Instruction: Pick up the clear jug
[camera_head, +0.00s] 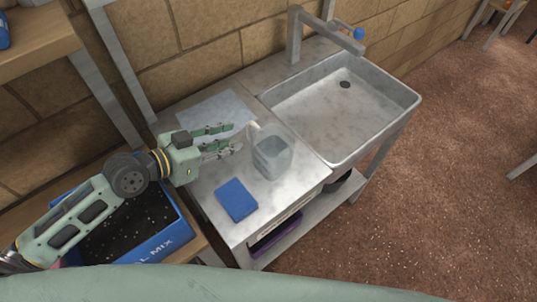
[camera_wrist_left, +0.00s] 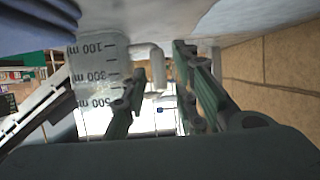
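The clear jug (camera_head: 272,157) stands upright on the metal counter, left of the sink basin. Its handle side faces my left gripper. My left gripper (camera_head: 237,137) reaches in from the left, level with the jug; its two fingers are apart with nothing held. In the left wrist view, the jug (camera_wrist_left: 92,72) with its printed volume marks appears upside down on the left. Its pale handle shows between the open fingers (camera_wrist_left: 160,95), and I cannot tell whether they touch it. My right gripper is not in view.
A blue sponge-like block (camera_head: 236,200) lies on the counter in front of the jug. The sink (camera_head: 345,105) with its tap (camera_head: 325,30) is to the right. A blue box of dark soil (camera_head: 150,245) sits left, below my left arm. A brick wall is behind.

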